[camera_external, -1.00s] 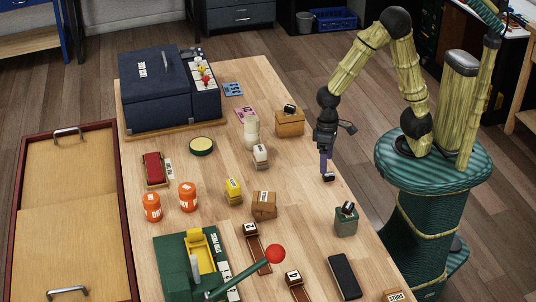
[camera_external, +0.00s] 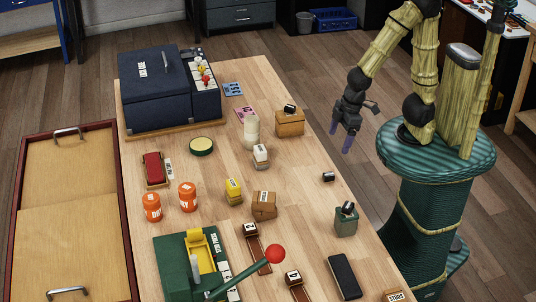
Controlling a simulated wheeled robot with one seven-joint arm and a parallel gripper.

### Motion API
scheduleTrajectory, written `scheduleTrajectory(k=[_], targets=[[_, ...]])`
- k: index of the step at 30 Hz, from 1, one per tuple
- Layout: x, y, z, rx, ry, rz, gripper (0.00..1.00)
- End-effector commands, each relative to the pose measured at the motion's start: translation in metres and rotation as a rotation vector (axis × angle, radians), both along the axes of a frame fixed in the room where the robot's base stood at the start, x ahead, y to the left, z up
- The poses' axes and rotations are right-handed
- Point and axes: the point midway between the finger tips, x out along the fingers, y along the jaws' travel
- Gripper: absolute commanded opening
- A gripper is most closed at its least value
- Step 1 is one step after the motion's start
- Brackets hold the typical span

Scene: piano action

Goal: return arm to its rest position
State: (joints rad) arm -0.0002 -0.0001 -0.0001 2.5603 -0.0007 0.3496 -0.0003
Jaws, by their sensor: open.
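My gripper (camera_external: 341,141) is open and empty, with its two purple fingers apart and pointing down. It hangs in the air off the right edge of the wooden table (camera_external: 297,210), near my green base. My arm is folded back above the base, its upper part cut by the top of the picture. A small black piece (camera_external: 328,176) lies on the table near the right edge, below the gripper and apart from it.
A green box (camera_external: 346,220) and a black slab (camera_external: 344,276) stand near the table's right edge. A brown box (camera_external: 290,122) is left of the gripper. A green press with a red-knobbed lever (camera_external: 274,253) stands at the front.

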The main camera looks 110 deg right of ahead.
Motion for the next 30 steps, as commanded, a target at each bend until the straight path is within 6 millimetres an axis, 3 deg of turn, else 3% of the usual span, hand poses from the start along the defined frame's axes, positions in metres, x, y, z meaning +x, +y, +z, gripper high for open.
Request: scheduleTrajectory(k=[1,6,30], targets=[[0.000,0.000,0.025,0.000,0.000,-0.001,0.85],[0.000,0.000,0.046,0.000,0.000,-0.001,0.85],[0.000,0.000,0.045,0.000,0.001,-0.001,0.85]])
